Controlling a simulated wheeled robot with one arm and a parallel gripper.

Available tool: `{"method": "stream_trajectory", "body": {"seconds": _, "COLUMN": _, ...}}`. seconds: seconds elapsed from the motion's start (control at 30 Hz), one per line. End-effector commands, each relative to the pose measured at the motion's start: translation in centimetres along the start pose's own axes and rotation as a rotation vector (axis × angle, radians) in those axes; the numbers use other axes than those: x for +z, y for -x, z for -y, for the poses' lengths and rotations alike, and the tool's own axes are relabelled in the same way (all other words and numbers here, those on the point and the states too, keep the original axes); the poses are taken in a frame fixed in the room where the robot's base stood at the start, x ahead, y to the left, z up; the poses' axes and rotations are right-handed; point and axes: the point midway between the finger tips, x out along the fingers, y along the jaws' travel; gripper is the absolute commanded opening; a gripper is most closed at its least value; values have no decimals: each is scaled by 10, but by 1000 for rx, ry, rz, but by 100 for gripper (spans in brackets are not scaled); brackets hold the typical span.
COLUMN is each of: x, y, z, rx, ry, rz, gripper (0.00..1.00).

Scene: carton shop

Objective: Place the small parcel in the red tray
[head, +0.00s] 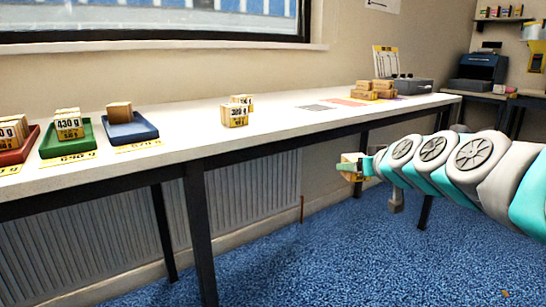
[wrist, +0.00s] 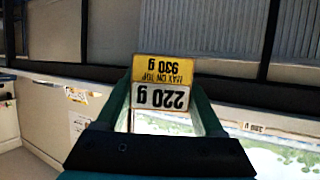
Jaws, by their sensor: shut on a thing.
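My gripper (head: 353,168) is shut on a small parcel (wrist: 160,80), held out in front of the long table, lower than its top. In the wrist view the parcel sits between the fingers, with a white label reading 220 g and a yellow label reading max on top 930 g, both upside down. The red tray (head: 20,156) is at the far left of the table, cut off by the picture edge. Several parcels (head: 12,130) stand in it; their labels are partly cut off.
Beside the red tray are a green tray (head: 46,149) with parcels labelled 430 g and a blue tray (head: 145,131) with a brown box. Labelled parcels (head: 235,115) stand mid-table. Brown boxes (head: 374,90) are piled farther right. The white tabletop (head: 190,118) between is clear.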

Motion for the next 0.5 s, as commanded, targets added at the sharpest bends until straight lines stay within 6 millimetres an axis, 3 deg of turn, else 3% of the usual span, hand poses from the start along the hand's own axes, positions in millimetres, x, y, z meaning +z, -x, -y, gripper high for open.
{"method": "stream_trajectory", "body": {"seconds": 0.23, "x": 64, "y": -41, "z": 20, "rx": 177, "ry": -65, "rz": 10, "gripper": 0}}
{"method": "stream_trajectory", "body": {"seconds": 0.5, "x": 113, "y": -76, "z": 32, "rx": 337, "ry": -129, "rz": 4, "gripper": 0}}
